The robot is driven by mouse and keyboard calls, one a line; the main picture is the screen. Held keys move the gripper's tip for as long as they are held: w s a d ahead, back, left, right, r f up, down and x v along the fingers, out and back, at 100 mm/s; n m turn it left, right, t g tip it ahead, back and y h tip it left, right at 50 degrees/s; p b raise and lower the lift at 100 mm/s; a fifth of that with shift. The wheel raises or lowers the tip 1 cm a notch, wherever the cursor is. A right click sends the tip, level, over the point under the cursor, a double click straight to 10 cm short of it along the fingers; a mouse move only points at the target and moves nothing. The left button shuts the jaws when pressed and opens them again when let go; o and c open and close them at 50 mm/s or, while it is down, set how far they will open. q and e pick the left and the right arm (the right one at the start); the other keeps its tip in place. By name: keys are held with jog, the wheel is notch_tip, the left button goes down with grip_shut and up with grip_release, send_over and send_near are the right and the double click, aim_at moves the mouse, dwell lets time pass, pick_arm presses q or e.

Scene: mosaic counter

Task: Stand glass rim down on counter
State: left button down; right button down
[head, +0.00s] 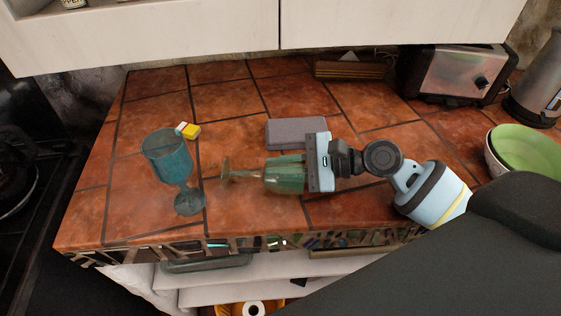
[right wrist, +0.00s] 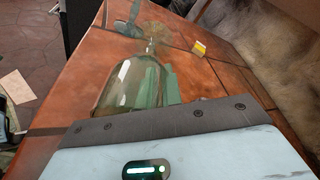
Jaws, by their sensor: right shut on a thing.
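A clear greenish stemmed glass (head: 285,180) lies sideways, its foot pointing left and its bowl toward my right gripper (head: 292,166). The right gripper is shut on the bowl, coming from the right. In the right wrist view the bowl (right wrist: 128,85) fills the near middle, with stem and foot beyond it. The glass is low over the front of the tiled counter (head: 145,110); I cannot tell whether it touches. The rim is hidden at the gripper's palm. My left gripper is not in view.
A blue glass (head: 168,157) stands upright to the left, near the held glass's foot. A yellow-and-white small box (head: 188,130) and a grey block (head: 295,133) lie behind. A toaster (head: 455,75) and green bowl (head: 530,150) are at right. Back-left tiles are clear.

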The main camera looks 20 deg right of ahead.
aim_at(302, 164)
jog(key=shift+f, duration=0.15)
jog(key=c, duration=1.6)
grip_release()
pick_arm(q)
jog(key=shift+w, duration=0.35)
pick_arm(e)
jog(key=shift+o, duration=0.5)
jog(key=shift+d, duration=0.1)
jog(key=shift+v, duration=2.05)
jog(key=shift+p+v, duration=0.3)
jog(key=shift+v, duration=2.4)
jog(key=shift+s+d, duration=0.15)
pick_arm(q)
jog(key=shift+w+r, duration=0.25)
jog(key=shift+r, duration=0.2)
